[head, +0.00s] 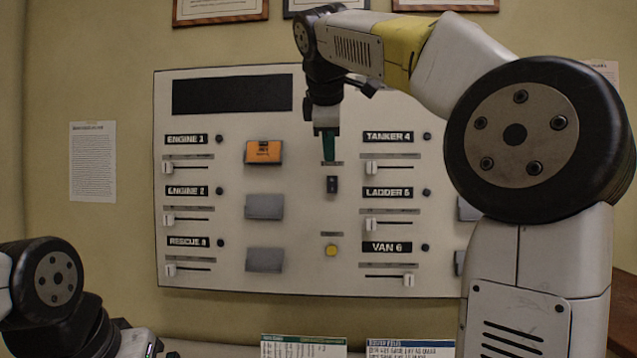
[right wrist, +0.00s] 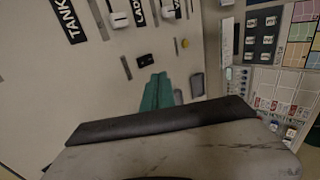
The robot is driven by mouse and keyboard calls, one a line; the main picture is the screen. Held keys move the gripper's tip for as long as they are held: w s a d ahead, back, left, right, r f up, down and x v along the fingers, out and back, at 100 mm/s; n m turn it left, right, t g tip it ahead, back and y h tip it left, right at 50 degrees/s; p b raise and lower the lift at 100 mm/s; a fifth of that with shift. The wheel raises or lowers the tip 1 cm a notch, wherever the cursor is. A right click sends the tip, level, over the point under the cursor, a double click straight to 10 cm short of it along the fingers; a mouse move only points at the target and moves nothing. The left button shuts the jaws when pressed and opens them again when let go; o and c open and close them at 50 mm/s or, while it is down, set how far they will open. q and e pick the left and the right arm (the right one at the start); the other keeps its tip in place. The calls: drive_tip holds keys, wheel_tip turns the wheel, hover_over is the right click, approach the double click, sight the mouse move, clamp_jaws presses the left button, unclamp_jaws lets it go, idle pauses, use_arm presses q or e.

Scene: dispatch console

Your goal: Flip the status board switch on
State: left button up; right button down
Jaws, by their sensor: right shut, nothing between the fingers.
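The white status board (head: 230,100) hangs on the wall. A small black rocker switch (head: 332,185) sits in its middle column, under a small label; it also shows in the right wrist view (right wrist: 148,60). I cannot tell which way it is tipped. My right gripper (head: 329,158) has green fingers, shut and empty, pointing down just above the switch in the head view. In the right wrist view the fingertips (right wrist: 160,76) lie close to the switch; I cannot tell whether they touch it.
A yellow button (head: 331,250) sits below the switch. Labelled sliders, including ENGINE 1 (head: 167,168) and TANKER 4 (head: 368,165), flank the middle column. An orange tile (head: 264,152) and grey tiles (head: 264,207) are on the board. Cards (head: 303,346) stand at the bottom.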

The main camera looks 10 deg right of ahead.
drive_tip(key=shift+f, duration=0.1)
approach(332, 185)
drive_tip(key=w+f, duration=0.1)
drive_tip(key=f, duration=0.1)
drive_tip(key=w+f, duration=0.1)
drive_tip(key=w+d+f, duration=0.1)
drive_tip(key=f, duration=0.1)
drive_tip(key=shift+f, duration=0.3)
drive_tip(key=shift+w+d, duration=0.1)
drive_tip(key=shift+w, duration=0.45)
drive_tip(key=shift+w+f, duration=0.1)
drive_tip(key=shift+f, duration=0.05)
drive_tip(key=shift+r, duration=0.85)
